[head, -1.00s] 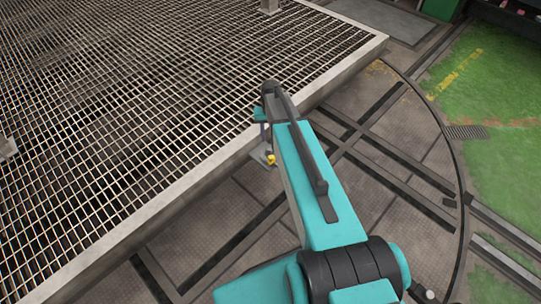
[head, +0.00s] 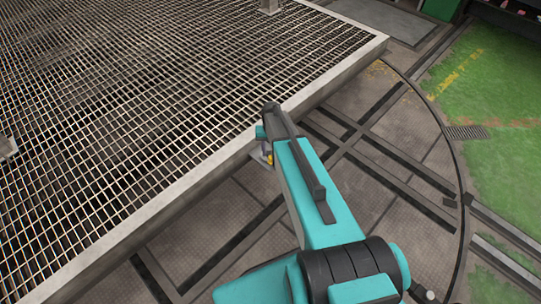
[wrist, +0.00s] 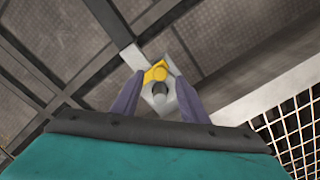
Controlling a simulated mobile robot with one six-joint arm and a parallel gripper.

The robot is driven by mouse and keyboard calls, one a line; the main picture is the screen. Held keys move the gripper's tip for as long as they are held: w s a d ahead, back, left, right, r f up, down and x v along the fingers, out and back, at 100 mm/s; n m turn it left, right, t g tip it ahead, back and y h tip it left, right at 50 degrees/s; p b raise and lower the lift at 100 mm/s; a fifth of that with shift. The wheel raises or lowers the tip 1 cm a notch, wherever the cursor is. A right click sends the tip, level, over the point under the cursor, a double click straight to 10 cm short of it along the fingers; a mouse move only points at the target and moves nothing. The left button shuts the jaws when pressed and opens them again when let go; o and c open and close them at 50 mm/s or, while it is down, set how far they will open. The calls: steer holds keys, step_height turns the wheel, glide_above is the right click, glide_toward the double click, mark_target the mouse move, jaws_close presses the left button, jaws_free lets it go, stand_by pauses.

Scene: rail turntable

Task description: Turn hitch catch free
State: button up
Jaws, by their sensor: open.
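The yellow hitch catch (wrist: 156,72) sits on a grey metal bracket (wrist: 148,97), near the middle of the wrist view. A dark round pin or hole (wrist: 160,88) shows just beside the yellow part. My gripper (wrist: 157,90) is open, with one finger on each side of the bracket; I cannot tell whether either finger touches it. In the head view a bit of the yellow catch (head: 269,157) shows beside my arm, below the edge of the grated deck. My arm hides most of the bracket and the fingers there.
The grated deck (head: 120,90) with its pale metal rim fills the left, close to my arm's end. Dark rails (head: 400,183) cross the brown plate floor on the right, inside a curved turntable edge. Green floor (head: 500,90) lies beyond.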

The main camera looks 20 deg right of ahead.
mark_target(271, 157)
steer(key=shift+f, duration=1.65)
jaws_close()
steer(key=shift+a, duration=0.2)
steer(key=shift+d, duration=0.1)
